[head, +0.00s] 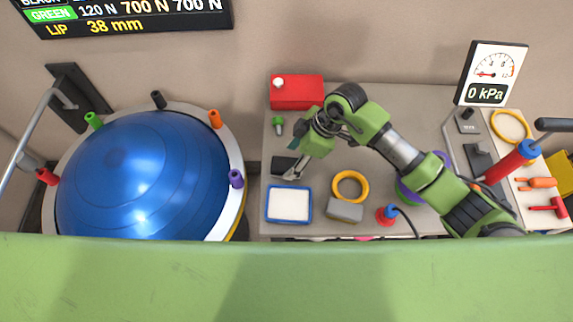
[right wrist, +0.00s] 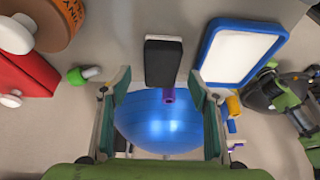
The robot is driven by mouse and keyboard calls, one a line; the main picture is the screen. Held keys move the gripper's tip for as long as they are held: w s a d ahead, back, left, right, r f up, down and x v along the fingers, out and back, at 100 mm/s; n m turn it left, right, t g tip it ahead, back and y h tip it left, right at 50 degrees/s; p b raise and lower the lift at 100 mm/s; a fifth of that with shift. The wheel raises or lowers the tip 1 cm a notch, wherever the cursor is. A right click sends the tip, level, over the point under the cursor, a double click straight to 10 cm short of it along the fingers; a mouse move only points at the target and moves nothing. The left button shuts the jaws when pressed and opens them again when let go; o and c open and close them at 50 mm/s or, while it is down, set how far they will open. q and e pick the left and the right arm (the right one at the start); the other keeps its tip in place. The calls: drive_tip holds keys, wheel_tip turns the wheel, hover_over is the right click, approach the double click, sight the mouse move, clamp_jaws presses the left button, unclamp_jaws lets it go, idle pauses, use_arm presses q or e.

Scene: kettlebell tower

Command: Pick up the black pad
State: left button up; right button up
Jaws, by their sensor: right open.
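The black pad (head: 284,166) is a small dark block at the left edge of the table, behind the blue-framed white tray. In the right wrist view the black pad (right wrist: 163,63) shows a pale end and lies just beyond the fingertips, in line with the gap between them. My right gripper (head: 293,158) is over the pad in the head view, partly covering it. In the right wrist view my right gripper (right wrist: 158,82) is open, with nothing between its fingers. My left gripper is not in view.
The blue-framed tray (head: 289,217) lies in front of the pad. A red box (head: 297,94) and a green-headed peg (head: 278,125) lie behind it. A yellow ring (head: 350,174) and a grey block (head: 345,210) are to the right. A large blue ball (head: 140,170) stands left of the table.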

sight(286, 164)
drive_tip(key=x, duration=0.3)
drive_tip(key=shift+a+f, duration=0.3)
drive_tip(key=shift+f, duration=0.05)
drive_tip(key=c, duration=1)
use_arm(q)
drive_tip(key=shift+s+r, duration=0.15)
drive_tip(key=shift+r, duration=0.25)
